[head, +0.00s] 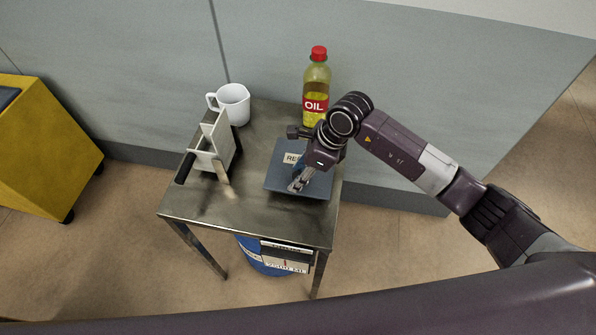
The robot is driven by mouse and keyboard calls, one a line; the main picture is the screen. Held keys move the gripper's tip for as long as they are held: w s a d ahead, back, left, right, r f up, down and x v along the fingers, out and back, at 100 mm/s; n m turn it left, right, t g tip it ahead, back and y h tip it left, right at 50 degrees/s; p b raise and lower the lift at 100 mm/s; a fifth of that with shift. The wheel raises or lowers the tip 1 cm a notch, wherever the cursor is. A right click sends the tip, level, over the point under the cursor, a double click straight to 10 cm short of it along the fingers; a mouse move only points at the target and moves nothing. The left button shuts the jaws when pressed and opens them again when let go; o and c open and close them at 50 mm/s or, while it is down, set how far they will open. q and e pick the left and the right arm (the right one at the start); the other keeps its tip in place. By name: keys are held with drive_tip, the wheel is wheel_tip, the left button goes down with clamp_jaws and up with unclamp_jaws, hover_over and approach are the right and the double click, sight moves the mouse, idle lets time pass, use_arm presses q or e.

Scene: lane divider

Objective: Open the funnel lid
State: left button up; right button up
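A flat blue-grey square plate (318,186) with a pale label lies on the right part of the metal table. It looks like the funnel lid and appears down flat; the label is partly hidden by my gripper. My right gripper (296,187) reaches in from the right and points down over the plate's front left part. Its fingertips are at or just above the plate; I cannot tell whether they touch it. The fingers look close together, but their gap is not clear. My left gripper is not in view.
The table (262,215) also bears an oil bottle (316,80) with a red cap, a white mug (235,103) and a pale rack-like holder with a dark handle (212,152). A blue container (255,258) and a sign are below. A yellow cabinet (45,150) stands left.

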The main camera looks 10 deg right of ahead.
drive_tip(key=shift+a+f, duration=0.1)
drive_tip(key=shift+f, duration=0.1)
drive_tip(key=shift+c, duration=0.6)
clamp_jaws()
drive_tip(key=shift+r, duration=0.1)
